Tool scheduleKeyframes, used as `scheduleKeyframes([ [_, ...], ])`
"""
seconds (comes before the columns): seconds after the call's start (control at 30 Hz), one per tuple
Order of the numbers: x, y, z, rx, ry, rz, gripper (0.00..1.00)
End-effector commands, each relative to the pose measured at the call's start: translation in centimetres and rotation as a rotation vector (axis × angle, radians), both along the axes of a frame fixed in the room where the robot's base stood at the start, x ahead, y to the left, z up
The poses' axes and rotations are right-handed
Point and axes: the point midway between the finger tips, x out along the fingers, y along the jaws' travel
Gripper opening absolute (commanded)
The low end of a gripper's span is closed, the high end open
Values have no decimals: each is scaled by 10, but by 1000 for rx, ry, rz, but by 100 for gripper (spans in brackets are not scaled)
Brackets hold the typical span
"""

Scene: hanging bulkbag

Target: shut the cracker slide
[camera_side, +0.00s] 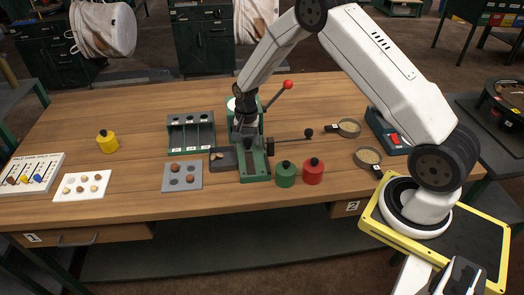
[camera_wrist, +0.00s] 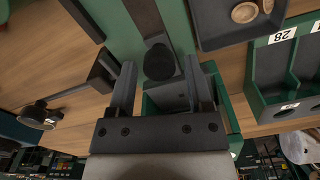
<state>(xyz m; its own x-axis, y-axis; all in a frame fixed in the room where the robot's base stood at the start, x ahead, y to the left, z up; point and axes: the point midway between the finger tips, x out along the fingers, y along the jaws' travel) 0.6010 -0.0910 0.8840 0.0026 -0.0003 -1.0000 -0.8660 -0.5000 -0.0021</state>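The cracker (camera_side: 256,165) is a green upright device on the wooden bench, with a red-balled lever (camera_side: 287,85) slanting up to the right. A thin rod with a black knob (camera_side: 308,132) sticks out of its right side; the rod's knob (camera_wrist: 38,115) also shows in the wrist view. My gripper (camera_side: 245,130) is down at the cracker's front, partly merging with it in the side view. In the wrist view my gripper (camera_wrist: 160,68) is open, its fingers either side of a round black part (camera_wrist: 159,62) of the cracker. I cannot tell whether they touch it.
A dark tray (camera_side: 223,159) with nuts sits left of the cracker, beside a green compartment rack (camera_side: 190,132) and a grey nut tray (camera_side: 182,176). Green (camera_side: 286,175) and red (camera_side: 313,172) canisters stand close at right front. Two round dishes (camera_side: 349,128) (camera_side: 367,158) lie further right.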

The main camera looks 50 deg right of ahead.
Motion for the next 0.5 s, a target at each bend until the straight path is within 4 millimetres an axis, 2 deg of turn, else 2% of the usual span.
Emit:
scheduleKeyframes([
  [0.5, 0, 0, 5, 0, 1, 0, 78],
])
